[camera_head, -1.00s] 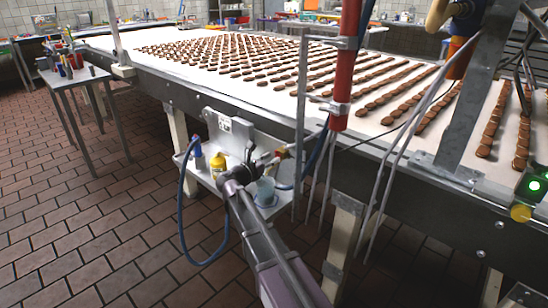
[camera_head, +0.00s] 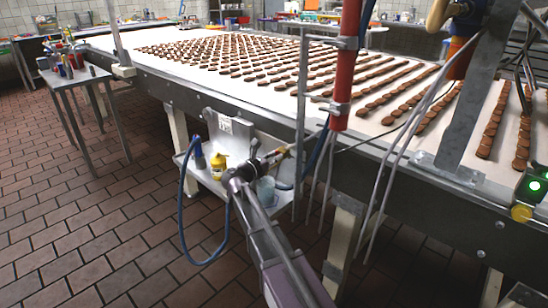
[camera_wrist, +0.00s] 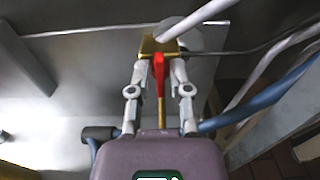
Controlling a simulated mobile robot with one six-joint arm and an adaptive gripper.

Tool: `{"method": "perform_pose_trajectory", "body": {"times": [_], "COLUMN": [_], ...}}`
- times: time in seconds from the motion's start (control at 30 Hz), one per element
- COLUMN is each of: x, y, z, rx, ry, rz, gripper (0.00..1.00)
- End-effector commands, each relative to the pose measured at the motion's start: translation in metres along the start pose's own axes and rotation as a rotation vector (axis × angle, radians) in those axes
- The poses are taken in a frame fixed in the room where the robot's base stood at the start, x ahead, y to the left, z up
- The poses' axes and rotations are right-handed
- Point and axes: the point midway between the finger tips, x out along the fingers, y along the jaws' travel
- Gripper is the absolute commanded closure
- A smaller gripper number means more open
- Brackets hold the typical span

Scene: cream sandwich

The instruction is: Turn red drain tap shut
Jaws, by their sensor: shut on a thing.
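The drain tap shows in the wrist view as a brass body (camera_wrist: 150,46) with a red handle (camera_wrist: 158,72). My gripper (camera_wrist: 159,66) has its two grey fingers on either side of the red handle, shut on it. The handle points back toward my palm, and a thin brass rod shows below it. A pale pipe (camera_wrist: 200,20) leads away from the tap to the upper right. In the head view, my gripper (camera_head: 266,160) is at the tap above the white shelf; the red handle is too small and covered to make out there.
A red post (camera_head: 344,90) stands to the right.

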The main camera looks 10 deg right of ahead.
Motion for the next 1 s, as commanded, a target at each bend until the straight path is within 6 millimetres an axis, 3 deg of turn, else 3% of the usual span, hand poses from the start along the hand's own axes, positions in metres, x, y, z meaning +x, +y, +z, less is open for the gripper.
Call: {"method": "perform_pose_trajectory", "body": {"times": [0.47,1.0], "x": [0.0007,0.0009], "y": [-0.0022,-0.0049], "z": [-0.0001,-0.0012], "rx": [0.148,0.621], "ry": [-0.001,-0.002], "rz": [-0.004,-0.005], "gripper": [1.00,1.00]}}
